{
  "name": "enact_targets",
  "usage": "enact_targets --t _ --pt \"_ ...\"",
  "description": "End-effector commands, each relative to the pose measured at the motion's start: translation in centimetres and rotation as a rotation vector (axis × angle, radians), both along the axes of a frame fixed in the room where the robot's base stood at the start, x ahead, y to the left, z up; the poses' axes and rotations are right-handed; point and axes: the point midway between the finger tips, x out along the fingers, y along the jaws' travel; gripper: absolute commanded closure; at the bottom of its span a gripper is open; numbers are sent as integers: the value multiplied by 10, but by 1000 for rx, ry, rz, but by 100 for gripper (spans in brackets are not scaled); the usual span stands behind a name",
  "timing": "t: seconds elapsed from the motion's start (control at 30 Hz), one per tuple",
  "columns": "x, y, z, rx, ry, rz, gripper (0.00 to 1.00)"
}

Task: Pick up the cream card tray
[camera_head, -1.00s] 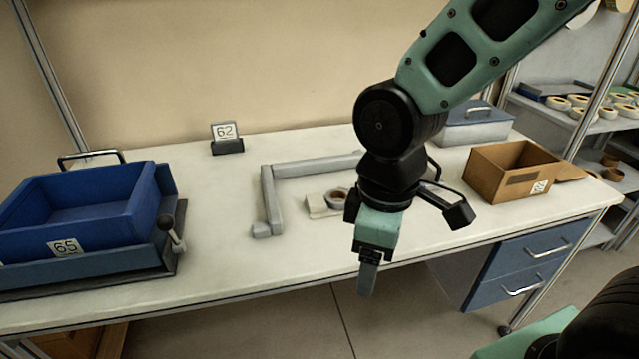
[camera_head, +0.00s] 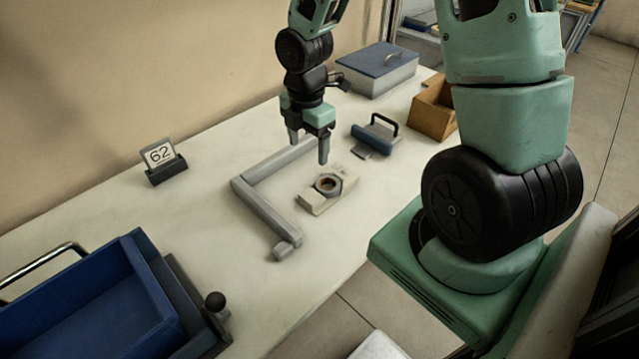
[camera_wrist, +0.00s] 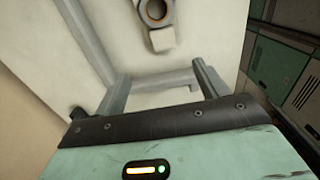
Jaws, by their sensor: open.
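The cream card tray (camera_head: 312,204) lies flat on the white table, right of the grey L-shaped bar. A tape reel with a brown core (camera_head: 328,184) sits on top of it and hides part of it. The tray also shows at the top of the wrist view (camera_wrist: 163,40), with the reel (camera_wrist: 155,10) cut by the upper edge. My gripper (camera_head: 308,147) is open and empty, pointing down above the table, behind the tray and near the bar's far end. Its two spread fingers (camera_wrist: 160,76) show in the wrist view, apart from the tray.
The grey L-shaped bar (camera_head: 262,207) borders the tray's left and back. A blue piece with a black handle (camera_head: 373,138), a brown box (camera_head: 432,112) and a blue-lidded box (camera_head: 378,70) stand behind. A 62 sign (camera_head: 163,160) and blue bin (camera_head: 95,310) are left.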

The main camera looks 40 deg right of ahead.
Motion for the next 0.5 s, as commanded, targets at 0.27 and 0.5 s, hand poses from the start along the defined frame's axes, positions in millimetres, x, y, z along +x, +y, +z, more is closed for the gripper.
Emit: enact_targets --t 0.27,0.5 --pt "-2 2 -59 0 8 3 27" --pt "-2 1 -93 1 4 0 27"
